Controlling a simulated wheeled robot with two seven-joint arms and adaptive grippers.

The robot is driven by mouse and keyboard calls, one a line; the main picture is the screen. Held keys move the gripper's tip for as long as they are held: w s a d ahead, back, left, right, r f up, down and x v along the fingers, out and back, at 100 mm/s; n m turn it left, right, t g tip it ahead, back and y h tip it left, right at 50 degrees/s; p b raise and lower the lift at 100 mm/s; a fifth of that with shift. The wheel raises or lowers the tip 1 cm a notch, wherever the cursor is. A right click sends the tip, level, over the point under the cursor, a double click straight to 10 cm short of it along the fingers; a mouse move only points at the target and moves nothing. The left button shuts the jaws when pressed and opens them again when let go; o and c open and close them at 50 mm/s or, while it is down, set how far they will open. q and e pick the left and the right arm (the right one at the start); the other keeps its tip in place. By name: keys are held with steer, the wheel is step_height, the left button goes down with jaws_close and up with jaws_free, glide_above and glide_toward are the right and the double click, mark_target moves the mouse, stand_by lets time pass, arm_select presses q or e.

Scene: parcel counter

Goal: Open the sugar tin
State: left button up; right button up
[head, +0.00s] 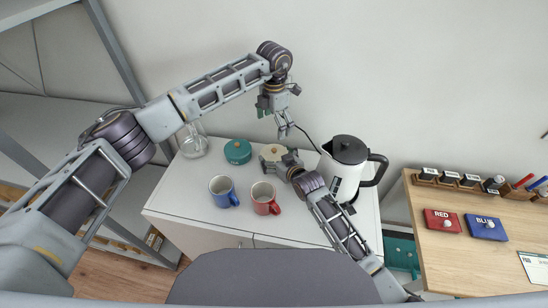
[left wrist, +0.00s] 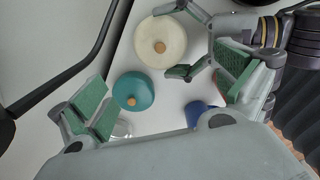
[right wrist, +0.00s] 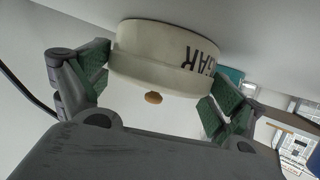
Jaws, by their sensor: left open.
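The sugar tin (head: 271,153) is a cream round tin standing at the back of the white counter, partly hidden by my right gripper (head: 283,164). Its lid with a brown knob is on, seen from above in the left wrist view (left wrist: 160,42). In the right wrist view the tin (right wrist: 155,60) shows part of its lettering, upside down. My right gripper's fingers (right wrist: 155,92) are open, one on each side of the tin, very close to it; contact is unclear. My left gripper (head: 285,131) is open and empty, above and behind the tin.
A teal tin (head: 238,151) and a glass jar (head: 194,142) stand left of the sugar tin. A blue mug (head: 222,190) and red mug (head: 264,197) stand in front. A white kettle (head: 342,170) is close on the right. A wooden desk (head: 455,265) lies farther right.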

mark_target(273, 150)
steer(key=c, duration=0.8)
arm_select(q)
steer(key=shift+f, duration=0.9)
steer(key=shift+f, duration=0.2)
steer(key=shift+f, duration=5.8)
steer(key=shift+c, duration=0.3)
steer(key=c, duration=1)
steer(key=shift+a+f, duration=0.1)
arm_select(e)
steer(key=shift+a+r, duration=0.1)
